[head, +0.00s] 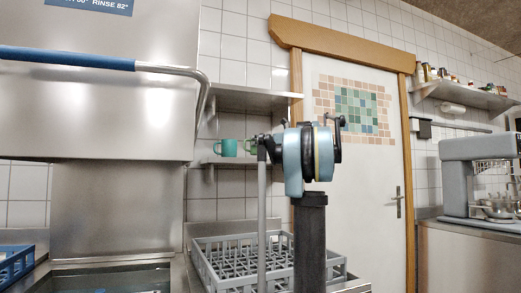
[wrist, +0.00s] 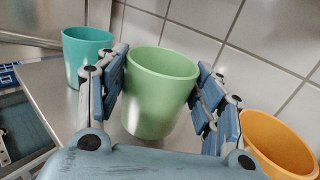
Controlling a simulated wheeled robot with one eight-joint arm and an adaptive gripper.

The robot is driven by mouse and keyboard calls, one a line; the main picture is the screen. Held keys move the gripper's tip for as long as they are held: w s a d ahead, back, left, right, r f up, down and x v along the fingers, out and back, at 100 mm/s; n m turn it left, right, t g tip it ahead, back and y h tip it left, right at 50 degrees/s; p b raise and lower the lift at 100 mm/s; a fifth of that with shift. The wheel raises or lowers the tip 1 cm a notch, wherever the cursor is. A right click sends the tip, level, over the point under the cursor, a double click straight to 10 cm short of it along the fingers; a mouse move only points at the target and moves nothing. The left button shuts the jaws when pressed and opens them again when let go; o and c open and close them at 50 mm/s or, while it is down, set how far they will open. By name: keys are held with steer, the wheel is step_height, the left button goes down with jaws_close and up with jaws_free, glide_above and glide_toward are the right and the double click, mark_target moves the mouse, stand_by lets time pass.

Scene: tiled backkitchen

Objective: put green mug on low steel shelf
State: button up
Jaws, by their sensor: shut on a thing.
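The green mug (wrist: 160,92) is light green and sits between the two fingers of my gripper (wrist: 160,105), which is shut on it. In the head view, a small part of the green mug (head: 250,146) shows beside my gripper (head: 258,147), at the low steel shelf (head: 212,162). In the wrist view the low steel shelf (wrist: 50,92) lies under the mug. Whether the mug's base touches the shelf, I cannot tell. The mug looks roughly upright.
A teal mug (wrist: 87,52) stands left of the green mug, also seen in the head view (head: 227,148). An orange mug (wrist: 279,142) is close on the right. A tiled wall (wrist: 235,45) is behind. An upper steel shelf (head: 255,99) hangs above. A grey dish rack (head: 235,262) is below.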

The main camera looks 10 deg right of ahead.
steer(key=shift+f, duration=0.9)
steer(key=o, duration=1.3)
steer(key=shift+d, duration=0.1)
steer(key=v, duration=1.2)
